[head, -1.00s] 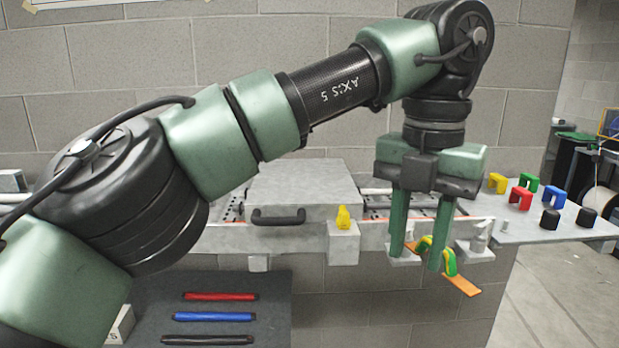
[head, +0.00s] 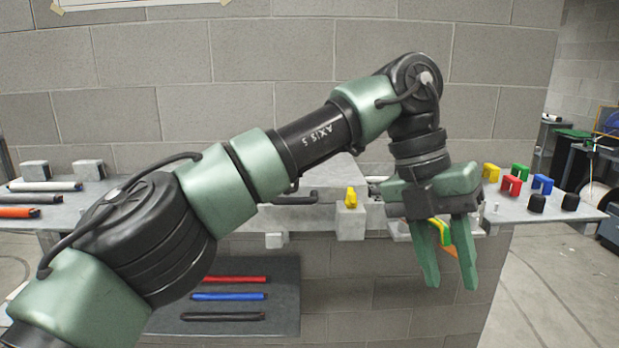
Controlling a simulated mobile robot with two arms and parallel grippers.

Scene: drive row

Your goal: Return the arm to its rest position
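My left arm comes in from the left and reaches across the front of the bench. My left gripper (head: 453,285) hangs at its end with the fingers pointing down. The fingers are apart, with nothing seen between their tips. Behind the fingers, a green and yellow arched piece (head: 443,232) with an orange strip (head: 451,251) is partly hidden by them. My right arm and gripper are not in view.
A yellow piece (head: 351,197) stands on a grey block (head: 350,222). Coloured arches, including a red one (head: 511,186), and black caps (head: 537,203) are on the right table. A dark panel (head: 285,318) holds red, blue and black bars. Rods lie on the left table (head: 85,205).

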